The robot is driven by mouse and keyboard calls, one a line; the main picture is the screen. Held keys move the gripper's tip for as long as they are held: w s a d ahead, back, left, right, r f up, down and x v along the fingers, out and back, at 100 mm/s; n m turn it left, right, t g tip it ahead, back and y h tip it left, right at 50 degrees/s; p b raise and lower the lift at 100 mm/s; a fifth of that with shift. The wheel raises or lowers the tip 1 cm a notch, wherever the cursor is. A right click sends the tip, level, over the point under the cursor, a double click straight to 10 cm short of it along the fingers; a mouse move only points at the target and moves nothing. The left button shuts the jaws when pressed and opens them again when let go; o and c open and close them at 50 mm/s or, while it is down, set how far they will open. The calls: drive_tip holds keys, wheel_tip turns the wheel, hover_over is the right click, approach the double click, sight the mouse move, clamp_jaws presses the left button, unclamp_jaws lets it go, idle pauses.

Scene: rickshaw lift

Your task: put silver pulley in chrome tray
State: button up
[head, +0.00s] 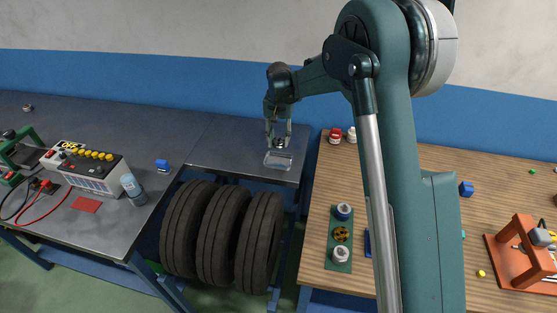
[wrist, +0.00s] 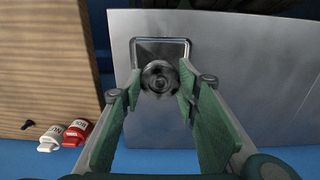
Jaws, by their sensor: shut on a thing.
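The silver pulley (wrist: 159,78) is a round grey metal disc between the green fingers of my gripper (wrist: 160,82) in the wrist view. My gripper (head: 279,138) is shut on it, and in the head view the pulley (head: 281,143) shows small and grey between the fingertips. The chrome tray (head: 278,163) is a small shiny rectangular tray on the grey metal table, right below my gripper in the head view. In the wrist view the tray (wrist: 160,44) lies behind the pulley, and its near part is hidden. I cannot tell whether the pulley touches the tray.
The grey metal table (head: 225,145) is mostly bare around the tray. A wooden bench (head: 440,170) stands to the right, with a red bottle (head: 335,136) and a white bottle (head: 352,135) near its left edge. Black tyres (head: 225,235) stand below the table edge.

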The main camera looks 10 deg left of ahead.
drive_tip(key=shift+f, duration=0.1)
idle(0.3)
hover_over(278, 162)
drive_tip(key=shift+d+f, duration=0.1)
drive_tip(key=shift+f, duration=2.95)
drive_tip(key=shift+f, duration=1.85)
drive_tip(key=shift+f+b, duration=0.2)
drive_tip(key=shift+b, duration=0.1)
drive_tip(key=o, duration=1)
drive_tip(key=shift+r, duration=0.15)
wheel_tip(278, 162, up, 12)
drive_tip(key=shift+r+p, duration=0.1)
drive_tip(key=shift+p, duration=0.25)
